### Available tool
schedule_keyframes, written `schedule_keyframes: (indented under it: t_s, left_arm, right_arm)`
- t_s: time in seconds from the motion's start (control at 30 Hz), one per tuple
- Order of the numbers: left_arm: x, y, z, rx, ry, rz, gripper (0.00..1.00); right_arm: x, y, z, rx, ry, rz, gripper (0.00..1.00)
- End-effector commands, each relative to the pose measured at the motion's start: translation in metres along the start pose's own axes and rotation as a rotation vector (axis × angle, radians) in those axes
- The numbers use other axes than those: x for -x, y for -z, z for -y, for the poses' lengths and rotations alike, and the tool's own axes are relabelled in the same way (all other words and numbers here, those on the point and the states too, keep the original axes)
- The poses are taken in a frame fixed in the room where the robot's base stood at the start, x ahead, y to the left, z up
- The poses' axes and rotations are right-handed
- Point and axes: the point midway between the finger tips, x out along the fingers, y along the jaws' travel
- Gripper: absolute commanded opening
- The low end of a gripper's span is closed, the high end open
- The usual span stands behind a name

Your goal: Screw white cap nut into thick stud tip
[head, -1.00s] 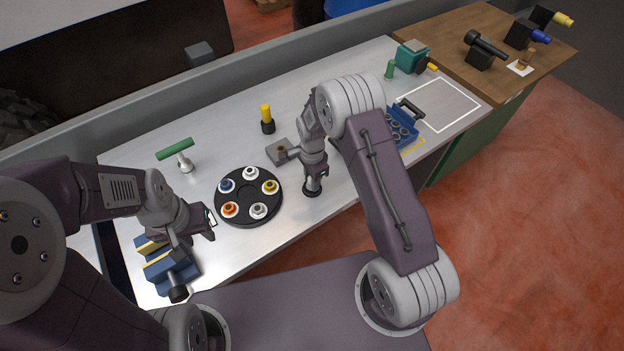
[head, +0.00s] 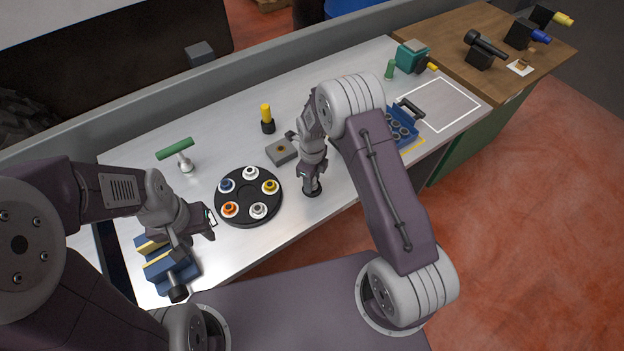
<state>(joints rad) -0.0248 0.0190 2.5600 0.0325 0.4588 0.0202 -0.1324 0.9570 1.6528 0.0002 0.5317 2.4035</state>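My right gripper (head: 312,187) points straight down over a small dark round base (head: 312,194) on the bench, right of the black round tray. Its fingers hide what is between them, so I cannot tell whether a cap nut or a stud tip is there. The black round tray (head: 246,221) holds several ringed pieces, among them a white one (head: 250,173) at the back and a pale grey one (head: 258,210) at the front.
A grey block (head: 281,150) lies behind the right gripper. The blue vise (head: 168,268) is at front left.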

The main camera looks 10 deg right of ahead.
Motion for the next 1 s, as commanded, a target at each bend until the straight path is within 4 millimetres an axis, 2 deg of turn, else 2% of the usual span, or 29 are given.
schedule_keyframes:
  t_s: [0.07,0.13,0.4,0.5,0.6,0.77,0.8,0.9,0.93,1.0]
  left_arm:
    - [0.0000,0.0000,0.0000,0.000,0.000,0.000,0.36]
    - [0.0000,0.0000,0.0000,0.000,0.000,0.000,0.36]
    - [0.0000,0.0000,0.0000,0.000,0.000,0.000,0.36]
    - [0.0000,0.0000,0.0000,0.000,0.000,0.000,0.36]
    - [0.0000,0.0000,0.0000,0.000,0.000,0.000,0.36]
    - [0.0000,0.0000,0.0000,0.000,0.000,0.000,0.36]
    - [0.0000,0.0000,0.0000,0.000,0.000,0.000,0.36]
    - [0.0000,0.0000,0.0000,0.000,0.000,0.000,0.36]
    - [0.0000,0.0000,0.0000,0.000,0.000,0.000,0.36]
    - [0.0000,0.0000,0.0000,0.000,0.000,0.000,0.36]
  right_arm:
    - [0.0000,0.0000,0.0000,0.019,0.000,0.000,0.41]
    - [0.0000,0.0000,0.0000,0.120,0.000,0.000,0.41]
    - [0.0000,0.0001,0.0000,0.767,0.000,0.000,0.41]
    - [0.0000,0.0001,0.0001,0.953,0.000,0.000,0.41]
    - [0.0000,0.0001,0.0001,1.041,0.000,0.000,0.41]
    - [0.0000,0.0001,0.0000,1.052,0.000,0.000,0.41]
    - [0.0000,0.0001,0.0000,1.051,0.000,0.000,0.38]
    - [0.0000,0.0001,0.0000,1.050,0.000,0.000,0.10]
    - [0.0000,0.0001,0.0000,1.050,0.000,0.000,0.06]
    - [0.0000,0.0001,0.0001,1.050,0.000,0.000,0.06]
